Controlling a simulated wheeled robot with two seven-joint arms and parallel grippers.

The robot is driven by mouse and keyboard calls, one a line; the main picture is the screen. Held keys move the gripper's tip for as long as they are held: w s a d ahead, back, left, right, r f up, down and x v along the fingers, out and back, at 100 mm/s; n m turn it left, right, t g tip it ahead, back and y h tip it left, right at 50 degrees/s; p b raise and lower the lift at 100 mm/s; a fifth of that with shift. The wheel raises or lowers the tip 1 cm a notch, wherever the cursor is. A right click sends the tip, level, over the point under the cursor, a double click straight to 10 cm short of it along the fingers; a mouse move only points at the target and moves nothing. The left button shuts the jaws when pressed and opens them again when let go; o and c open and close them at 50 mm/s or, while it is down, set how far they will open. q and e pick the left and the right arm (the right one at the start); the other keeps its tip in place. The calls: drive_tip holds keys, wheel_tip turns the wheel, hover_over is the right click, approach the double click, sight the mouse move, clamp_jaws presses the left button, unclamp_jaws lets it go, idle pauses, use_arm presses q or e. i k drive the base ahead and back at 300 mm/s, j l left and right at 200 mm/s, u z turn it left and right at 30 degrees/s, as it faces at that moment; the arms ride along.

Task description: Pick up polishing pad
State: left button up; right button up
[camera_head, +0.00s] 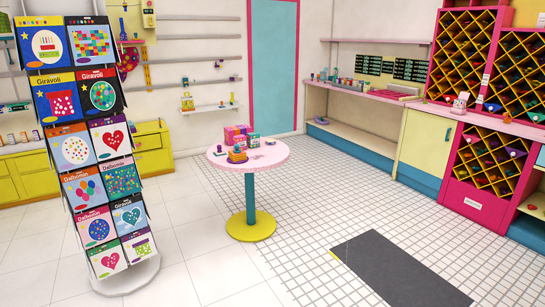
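A round table (272,158) with a pale pink top, a teal post and a yellow base stands near the middle of the head view. On it are pink boxes (235,133), a small orange and yellow item (237,157), a small dark purple item (219,150) and a small pink and teal item (253,140). These are too small for me to tell which, if any, is the polishing pad. Neither of my grippers is in view.
A card rack (95,180) stands at the left front. A dark grey mat (400,269) lies on the tiled floor at the lower right. A pink counter (480,122) and yellow lattice shelves line the right wall. Open floor lies around the table.

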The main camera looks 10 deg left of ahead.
sight(219, 152)
drive_tip(key=i+u, duration=0.15)
drive_tip(key=i, duration=2)
